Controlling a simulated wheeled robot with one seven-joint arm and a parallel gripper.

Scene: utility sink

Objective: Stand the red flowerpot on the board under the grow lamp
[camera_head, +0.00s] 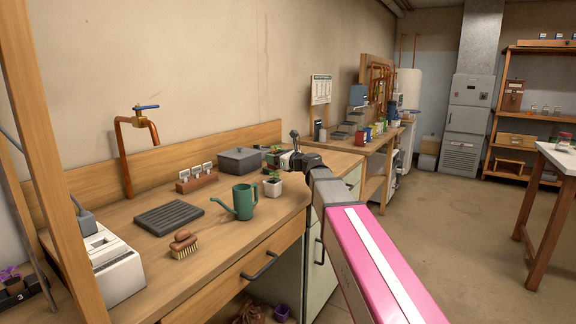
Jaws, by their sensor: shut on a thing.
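My gripper (279,160) is over the far right end of the wooden counter, behind and above a white pot (273,187) with a green plant. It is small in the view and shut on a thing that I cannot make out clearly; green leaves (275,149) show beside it. I cannot tell whether this is the red flowerpot. A small red item (367,134) stands on the far bench, too small to identify. I cannot make out a grow lamp or the board under it.
The counter (225,255) holds a green watering can (244,201), dark slatted mat (168,217), brush (184,248), grey lidded box (240,160), socket block (197,178) and white machine (112,268). A wooden post (55,130) stands at left.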

